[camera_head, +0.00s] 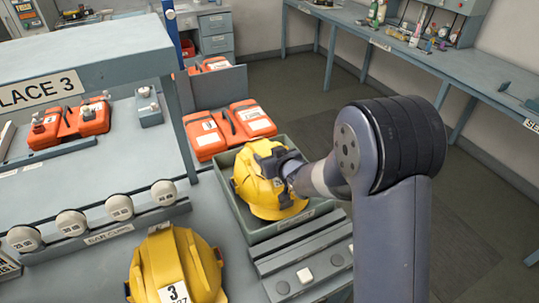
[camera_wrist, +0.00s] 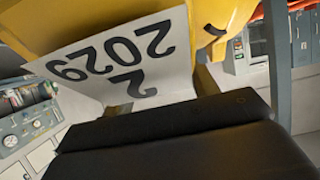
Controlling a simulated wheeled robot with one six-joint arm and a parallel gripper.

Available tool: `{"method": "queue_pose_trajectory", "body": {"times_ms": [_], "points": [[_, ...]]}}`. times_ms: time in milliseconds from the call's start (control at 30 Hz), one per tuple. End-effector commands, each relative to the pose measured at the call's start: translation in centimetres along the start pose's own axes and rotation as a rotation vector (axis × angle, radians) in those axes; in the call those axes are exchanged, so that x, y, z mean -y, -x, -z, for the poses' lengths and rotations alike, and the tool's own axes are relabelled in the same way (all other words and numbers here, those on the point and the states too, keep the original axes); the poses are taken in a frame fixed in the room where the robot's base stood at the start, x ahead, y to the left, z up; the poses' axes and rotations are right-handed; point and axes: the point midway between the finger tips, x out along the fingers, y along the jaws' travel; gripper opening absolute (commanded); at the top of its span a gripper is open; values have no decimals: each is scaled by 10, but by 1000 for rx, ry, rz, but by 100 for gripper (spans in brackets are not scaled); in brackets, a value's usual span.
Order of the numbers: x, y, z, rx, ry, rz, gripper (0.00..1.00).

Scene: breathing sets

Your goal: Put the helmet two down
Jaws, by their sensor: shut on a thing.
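Helmet two is yellow, and in the head view the helmet (camera_head: 250,187) is at the grey-green tray (camera_head: 240,221), within its outline. I cannot tell whether it rests on the tray floor or hangs just above it. My gripper (camera_head: 274,163) is shut on it from the upper right side. In the wrist view the helmet (camera_wrist: 45,22) fills the top, with its white label (camera_wrist: 128,62) reading "2" and "2029" upside down. The fingertips are mostly hidden by the helmet and my wrist.
Another yellow helmet (camera_head: 150,268), labelled 3, stands in front. Orange cases (camera_head: 205,135) lie behind the tray. A slotted grey rack (camera_head: 305,258) sits before the tray.

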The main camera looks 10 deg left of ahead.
Motion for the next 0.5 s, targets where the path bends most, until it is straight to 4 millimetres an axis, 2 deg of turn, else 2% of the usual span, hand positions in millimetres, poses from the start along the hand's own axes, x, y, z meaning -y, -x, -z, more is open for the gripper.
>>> {"method": "queue_pose_trajectory", "body": {"times_ms": [167,200,433,500], "points": [[0,-1,-2,-2,0,0,4],[0,-1,-3,0,0,0,57],[0,-1,-2,1,0,0,76],[0,-1,-2,1,0,0,78]]}}
